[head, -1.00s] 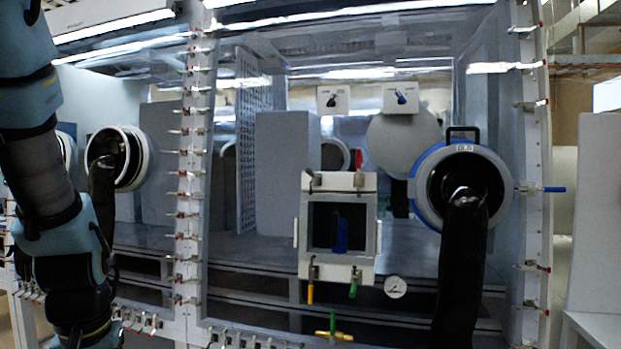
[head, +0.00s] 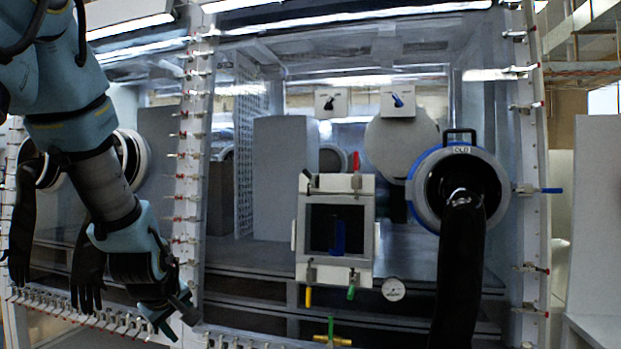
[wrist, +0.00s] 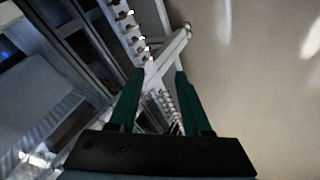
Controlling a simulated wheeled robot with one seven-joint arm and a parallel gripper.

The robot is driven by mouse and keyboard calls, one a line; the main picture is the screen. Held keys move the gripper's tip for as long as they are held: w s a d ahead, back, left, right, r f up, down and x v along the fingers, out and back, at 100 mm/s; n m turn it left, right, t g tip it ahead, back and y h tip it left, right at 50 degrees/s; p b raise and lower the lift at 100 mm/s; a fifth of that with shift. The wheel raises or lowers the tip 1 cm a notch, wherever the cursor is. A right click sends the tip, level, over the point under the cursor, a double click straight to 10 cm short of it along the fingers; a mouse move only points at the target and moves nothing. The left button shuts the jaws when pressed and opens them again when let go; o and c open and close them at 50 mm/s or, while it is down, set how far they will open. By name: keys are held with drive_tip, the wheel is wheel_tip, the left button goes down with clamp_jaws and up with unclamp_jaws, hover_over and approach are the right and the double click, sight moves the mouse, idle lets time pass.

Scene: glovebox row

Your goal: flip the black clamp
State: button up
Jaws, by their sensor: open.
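No clamp is plainly marked out as the black one. A small dark clamp (head: 307,179) sits at the upper left corner of the square white-framed hatch (head: 303,228); its handle is too small to make out. The hatch's other clamps have red (head: 356,161), yellow (head: 308,296) and green (head: 351,292) handles. A black knob (head: 328,103) is on a white plate above. My gripper (head: 177,322) is open and empty, low and left of the hatch, well apart from it. In the wrist view its green fingers (wrist: 160,75) are spread, with nothing between them.
A blue-rimmed glove port (head: 415,190) with a hanging black sleeve (head: 460,265) is right of the hatch. Black gloves (head: 88,265) hang at the left.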

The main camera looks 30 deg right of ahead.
drive_tip(key=w+d+r+n+t+h, duration=0.2)
drive_tip(key=w+d+r+n+h, duration=0.15)
drive_tip(key=d, duration=0.65)
drive_tip(key=n+t+h+b, duration=0.3)
drive_tip(key=n+t+h, duration=0.2)
drive_tip(key=n+h, duration=0.8)
approach(308, 175)
wheel_tip(308, 175, up, 3)
drive_tip(key=w+d+n+y, duration=0.1)
drive_tip(key=d+n+y, duration=0.1)
drive_tip(key=p+x, duration=0.2)
drive_tip(key=x, duration=0.7)
drive_tip(key=shift+w+a, duration=0.15)
drive_tip(key=shift+w, duration=0.1)
drive_tip(key=shift+w+d+r, duration=0.1)
drive_tip(key=shift+w+d, duration=0.35)
drive_tip(key=shift+d, duration=0.05)
clamp_jaws()
